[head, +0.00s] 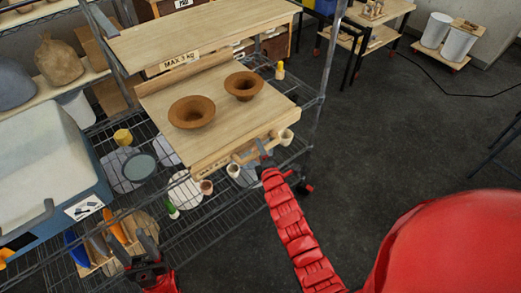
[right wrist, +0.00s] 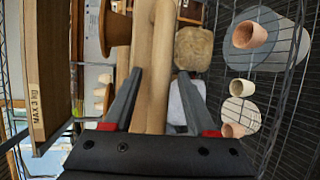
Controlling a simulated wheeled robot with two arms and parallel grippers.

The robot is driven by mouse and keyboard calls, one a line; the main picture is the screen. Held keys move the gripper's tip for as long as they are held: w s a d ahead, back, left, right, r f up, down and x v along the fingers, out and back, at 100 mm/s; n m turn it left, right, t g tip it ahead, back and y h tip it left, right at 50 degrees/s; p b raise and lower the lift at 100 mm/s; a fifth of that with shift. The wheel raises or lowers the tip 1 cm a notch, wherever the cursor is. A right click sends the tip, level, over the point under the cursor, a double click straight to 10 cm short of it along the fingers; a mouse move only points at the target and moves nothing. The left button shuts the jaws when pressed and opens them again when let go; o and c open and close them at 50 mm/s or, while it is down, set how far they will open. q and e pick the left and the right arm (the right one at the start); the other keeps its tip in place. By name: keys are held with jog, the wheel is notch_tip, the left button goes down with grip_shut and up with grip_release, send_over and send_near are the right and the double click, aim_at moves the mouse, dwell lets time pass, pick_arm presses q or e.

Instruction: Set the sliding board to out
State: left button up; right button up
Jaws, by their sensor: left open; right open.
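The sliding board (head: 238,128) is a light wooden board that juts out from under the upper shelf board in the head view. Two brown bowls (head: 192,111) (head: 244,85) stand on it. A wooden handle bar (head: 254,147) runs along its front edge. My right gripper (head: 264,153) is at this bar. In the right wrist view, my right gripper (right wrist: 160,72) is open with the bar (right wrist: 157,70) between its fingers; I cannot tell whether they touch it. My left gripper (head: 138,248) is open and empty, low at the lower left, away from the board.
The upper shelf board (head: 200,30), labelled MAX 3 KG, is above and behind. Wire shelving (head: 195,222) below holds small pots and plates. A blue and white bin (head: 45,165) stands at the left. The dark floor (head: 380,130) on the right is mostly clear.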

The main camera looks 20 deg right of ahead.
jog(key=shift+c, duration=0.2)
grip_shut()
dwell(1.1)
